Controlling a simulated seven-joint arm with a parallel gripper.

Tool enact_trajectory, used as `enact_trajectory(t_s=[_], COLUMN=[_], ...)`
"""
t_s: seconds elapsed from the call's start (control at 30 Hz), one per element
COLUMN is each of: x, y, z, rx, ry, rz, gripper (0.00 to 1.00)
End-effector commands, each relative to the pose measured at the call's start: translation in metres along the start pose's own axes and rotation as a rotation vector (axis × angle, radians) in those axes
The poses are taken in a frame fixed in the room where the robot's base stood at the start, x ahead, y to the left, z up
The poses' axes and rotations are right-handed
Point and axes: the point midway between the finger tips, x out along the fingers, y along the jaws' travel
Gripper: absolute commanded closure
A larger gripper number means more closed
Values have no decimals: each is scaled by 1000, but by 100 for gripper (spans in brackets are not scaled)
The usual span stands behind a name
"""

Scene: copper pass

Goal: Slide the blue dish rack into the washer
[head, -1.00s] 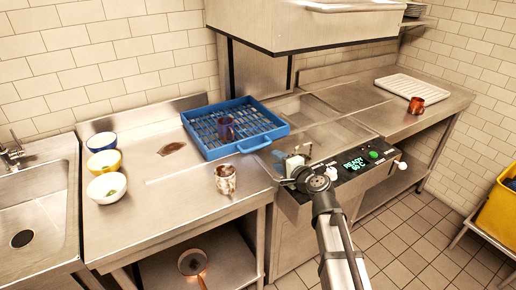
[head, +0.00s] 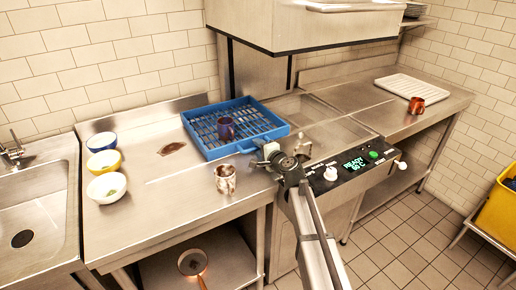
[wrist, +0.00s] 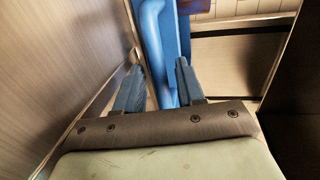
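The blue dish rack (head: 217,150) sits flat on the steel counter, at the left edge of the washer bed (head: 310,120). A dark mug (head: 226,128) stands in it. The washer's hood (head: 300,25) is raised above the bed. My gripper (head: 262,153) is at the rack's front right side, by its handle. In the wrist view my gripper (wrist: 158,82) has its two blue fingers apart, and a blue part of the rack (wrist: 165,50) shows between and beyond them. I cannot tell whether the fingers touch it.
A metal cup (head: 225,179) stands in front of the rack. Several bowls (head: 104,163) line the left counter beside a sink (head: 30,215). The control panel (head: 350,168) reads ready. A white tray (head: 412,90) and a copper mug (head: 416,105) are on the right counter.

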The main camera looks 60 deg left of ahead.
Motion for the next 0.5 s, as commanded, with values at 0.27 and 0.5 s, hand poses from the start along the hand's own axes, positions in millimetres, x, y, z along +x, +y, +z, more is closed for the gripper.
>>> enact_trajectory(t_s=[0.27, 0.5], x=[9, 9], y=[0, 0], z=[0, 0], rx=[0, 0], ry=[0, 0], rz=[0, 0], gripper=[61, 74])
